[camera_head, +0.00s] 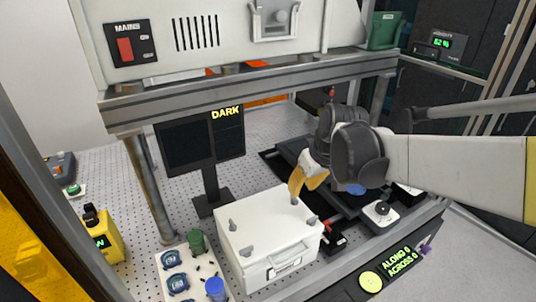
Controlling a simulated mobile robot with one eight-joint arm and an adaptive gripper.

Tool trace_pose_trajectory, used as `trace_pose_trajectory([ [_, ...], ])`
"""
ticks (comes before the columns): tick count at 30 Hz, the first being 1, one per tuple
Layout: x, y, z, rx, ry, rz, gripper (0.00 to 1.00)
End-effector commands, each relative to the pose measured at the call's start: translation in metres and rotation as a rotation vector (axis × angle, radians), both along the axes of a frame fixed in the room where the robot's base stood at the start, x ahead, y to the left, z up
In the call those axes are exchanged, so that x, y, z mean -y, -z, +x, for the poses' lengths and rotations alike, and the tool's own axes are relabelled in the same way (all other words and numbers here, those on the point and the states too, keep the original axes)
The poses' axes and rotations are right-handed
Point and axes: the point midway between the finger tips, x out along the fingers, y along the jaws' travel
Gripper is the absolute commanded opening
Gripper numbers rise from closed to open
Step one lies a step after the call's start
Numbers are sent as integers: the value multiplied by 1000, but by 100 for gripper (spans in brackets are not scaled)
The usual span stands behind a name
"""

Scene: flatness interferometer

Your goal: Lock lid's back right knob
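A white box (266,268) with a flat white lid (265,222) stands on the perforated table, with a handle on its front. Grey knobs sit near the lid's corners: the back left knob (232,225), the front left knob (247,252) and the front right knob (313,220). The back right knob (295,201) shows only as a small grey bit under my yellow fingertips. My gripper (296,194) points down at that corner. The fingers overlap in this view, so I cannot tell whether they grip the knob or how its lever is turned.
A metal frame beam (250,92) crosses above the box. A dark screen on a stand (209,178) reading DARK is behind it. A tray (188,278) with blue and green parts is at the left. A black stage (345,205) lies under my arm at the right.

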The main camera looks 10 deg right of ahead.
Motion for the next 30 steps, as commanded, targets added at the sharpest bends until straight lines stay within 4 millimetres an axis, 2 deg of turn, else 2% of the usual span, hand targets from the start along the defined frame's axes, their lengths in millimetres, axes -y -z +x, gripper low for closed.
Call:
trace_pose_trajectory([
  [1,-2,13,5,0,-1,0,29],
  [3,-3,26,10,0,-2,-1,29],
  [9,-7,54,21,0,0,0,29],
  [14,-8,62,24,1,1,1,29],
  [22,-8,63,25,1,1,0,29],
  [23,-8,63,25,1,1,0,22],
  [25,-8,63,25,1,1,0,0],
  [30,-8,63,25,1,1,0,0],
])
